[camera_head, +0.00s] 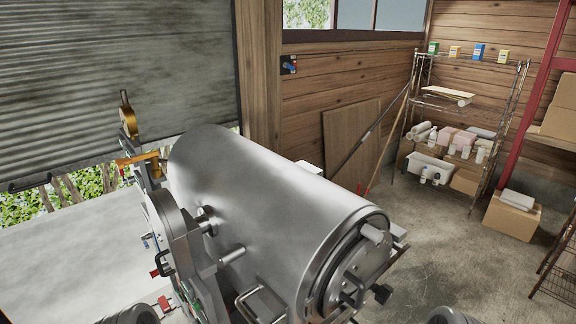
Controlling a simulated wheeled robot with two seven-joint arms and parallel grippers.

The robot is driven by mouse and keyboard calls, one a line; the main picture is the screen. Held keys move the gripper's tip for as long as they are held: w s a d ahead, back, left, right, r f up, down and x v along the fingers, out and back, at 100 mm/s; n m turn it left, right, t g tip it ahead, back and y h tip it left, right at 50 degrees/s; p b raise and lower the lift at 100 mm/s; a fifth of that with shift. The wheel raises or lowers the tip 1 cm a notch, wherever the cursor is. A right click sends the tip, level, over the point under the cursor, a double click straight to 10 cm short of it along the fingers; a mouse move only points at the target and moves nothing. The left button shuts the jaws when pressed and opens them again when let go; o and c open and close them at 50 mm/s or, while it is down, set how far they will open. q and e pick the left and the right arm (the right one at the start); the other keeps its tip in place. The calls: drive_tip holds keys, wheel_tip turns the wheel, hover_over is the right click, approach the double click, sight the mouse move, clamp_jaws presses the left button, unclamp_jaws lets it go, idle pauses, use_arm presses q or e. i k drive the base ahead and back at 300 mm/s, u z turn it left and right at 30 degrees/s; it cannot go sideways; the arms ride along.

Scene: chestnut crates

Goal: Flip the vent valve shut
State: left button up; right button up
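A large silver cylindrical vessel (265,205) lies in the middle, its round door (350,270) facing front right. At its far left end an orange-yellow lever handle (138,160) lies roughly level. Just above it is a round brass fitting (128,122) with a thin stem pointing up. A small red-handled fitting (160,271) shows lower on the left side. I cannot tell for certain which of these is the vent valve, or whether it is open. Neither gripper shows; only rounded dark parts, probably of my arms, appear at the bottom edge.
A pale flat surface (75,255) lies left of the vessel, before a corrugated shutter (110,65). A wire shelf (455,105) with boxes and bottles stands at the back right. A cardboard box (511,216) sits beside it. The concrete floor (450,245) right of the vessel is mostly clear.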

sight(125, 181)
drive_tip(key=u, duration=0.35)
drive_tip(key=k, duration=1.05)
drive_tip(key=u, duration=1.25)
drive_tip(key=i, duration=1.05)
drive_tip(key=z, duration=0.7)
